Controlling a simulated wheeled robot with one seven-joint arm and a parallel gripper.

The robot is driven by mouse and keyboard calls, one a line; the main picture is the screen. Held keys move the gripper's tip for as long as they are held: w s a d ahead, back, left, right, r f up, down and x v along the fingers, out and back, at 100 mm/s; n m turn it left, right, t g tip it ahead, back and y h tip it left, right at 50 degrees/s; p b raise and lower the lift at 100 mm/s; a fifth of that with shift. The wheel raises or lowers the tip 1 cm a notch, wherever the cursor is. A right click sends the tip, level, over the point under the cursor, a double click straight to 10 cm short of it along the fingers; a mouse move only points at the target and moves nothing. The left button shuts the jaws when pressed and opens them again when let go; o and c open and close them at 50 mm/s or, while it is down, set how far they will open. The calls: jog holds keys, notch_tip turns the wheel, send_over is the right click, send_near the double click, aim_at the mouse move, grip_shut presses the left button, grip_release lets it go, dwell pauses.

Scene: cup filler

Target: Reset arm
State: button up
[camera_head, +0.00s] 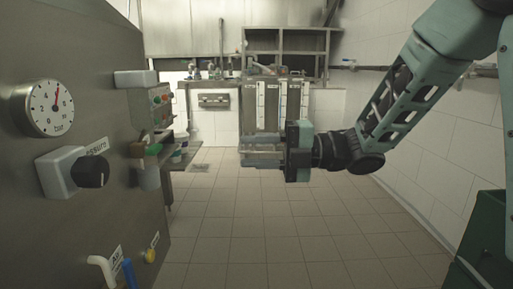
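My gripper (262,151) is in the middle of the head view, at the end of my teal and black arm, which reaches in from the upper right. Its grey fingers point left and stand apart, with nothing visible between them. It hangs in the air in front of the cabinets at the back, well clear of the machine (110,215) on the left.
The metal machine carries a round gauge (43,107), a black knob (90,171) and blue and yellow fittings near the bottom. A small control box (152,107) and a shelf stand beyond it. A green bin-like thing (487,245) is at lower right. The tiled floor (270,235) is clear.

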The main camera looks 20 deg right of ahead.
dwell(0.5)
jog(key=w+a+f+m+t+h, duration=0.1)
jog(key=a+f+m+t+h, duration=0.1)
jog(key=f+m+h, duration=0.4)
jog(key=a+f+m+t+h, duration=0.1)
jog(key=a+f+m+h, duration=0.15)
jog(key=m+h, duration=0.45)
jog(key=s+f+m+g+h, duration=0.1)
jog(key=s+f+m+g, duration=0.2)
jog(key=s, duration=0.5)
jog(key=s+f+m+g+h+p, duration=0.1)
jog(key=s+f+m+g, duration=0.15)
jog(key=s+m, duration=0.4)
jog(key=s+f+m+g+h, duration=0.15)
jog(key=s+g, duration=0.25)
jog(key=s, duration=0.6)
notch_tip(320, 180, up, 38)
jog(key=p, duration=3.8)
jog(key=shift+w+d+f+m, duration=0.15)
jog(key=shift+w+d+m, duration=0.1)
jog(key=shift+d+m, duration=0.05)
jog(key=shift+o, duration=0.2)
